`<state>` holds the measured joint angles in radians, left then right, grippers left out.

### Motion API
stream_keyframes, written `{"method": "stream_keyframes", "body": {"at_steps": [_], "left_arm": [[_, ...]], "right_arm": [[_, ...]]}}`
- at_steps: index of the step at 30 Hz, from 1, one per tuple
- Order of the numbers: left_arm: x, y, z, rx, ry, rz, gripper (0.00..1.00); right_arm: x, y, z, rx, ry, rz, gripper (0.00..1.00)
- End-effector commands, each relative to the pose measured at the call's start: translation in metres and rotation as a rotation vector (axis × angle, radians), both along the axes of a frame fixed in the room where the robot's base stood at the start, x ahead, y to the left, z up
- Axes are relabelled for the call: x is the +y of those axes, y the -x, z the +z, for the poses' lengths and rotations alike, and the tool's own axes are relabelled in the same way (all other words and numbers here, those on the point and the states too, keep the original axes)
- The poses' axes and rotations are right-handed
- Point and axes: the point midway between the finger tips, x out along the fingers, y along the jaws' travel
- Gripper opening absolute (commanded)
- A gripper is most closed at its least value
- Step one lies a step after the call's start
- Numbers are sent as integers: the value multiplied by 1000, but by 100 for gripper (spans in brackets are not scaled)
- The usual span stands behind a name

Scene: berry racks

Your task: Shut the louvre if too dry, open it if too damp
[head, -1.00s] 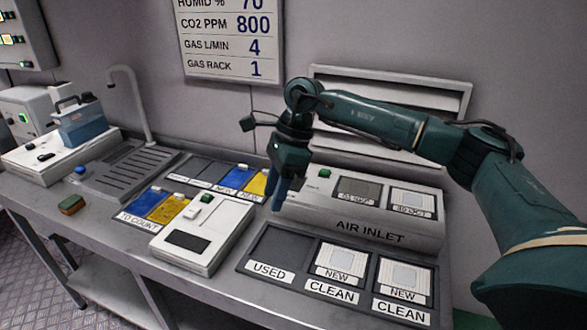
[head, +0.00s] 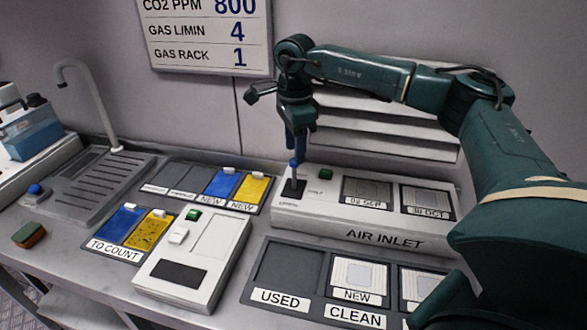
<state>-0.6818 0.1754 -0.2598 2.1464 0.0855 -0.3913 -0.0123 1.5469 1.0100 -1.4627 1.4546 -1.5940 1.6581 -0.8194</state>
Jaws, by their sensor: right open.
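The louvre (head: 385,139) is a pale slatted panel on the back wall, partly hidden behind my right arm. Dark gaps show between its slats. My left gripper is not in view.
The inlet box carries a green button (head: 326,174) and two dated filters. In front lies a tray (head: 258,308) marked USED and CLEAN. A white meter (head: 190,262), blue and yellow cards, a sink (head: 88,180) and a sponge (head: 28,235) fill the left side.

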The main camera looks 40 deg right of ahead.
Motion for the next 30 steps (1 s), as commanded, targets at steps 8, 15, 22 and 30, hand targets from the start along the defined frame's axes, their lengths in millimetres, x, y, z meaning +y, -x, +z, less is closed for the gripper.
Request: {"method": "stream_keyframes", "body": {"at_steps": [8, 15, 22, 30], "left_arm": [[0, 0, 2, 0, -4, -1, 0], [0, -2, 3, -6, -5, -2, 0], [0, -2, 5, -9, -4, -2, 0], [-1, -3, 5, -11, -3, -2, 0]], "right_arm": [[0, 0, -52, 1, 0, 0, 43], [0, 0, -69, 0, -1, 0, 43], [1, 0, -70, -1, -1, 0, 43], [1, 0, -70, -1, -1, 1, 24]]}}
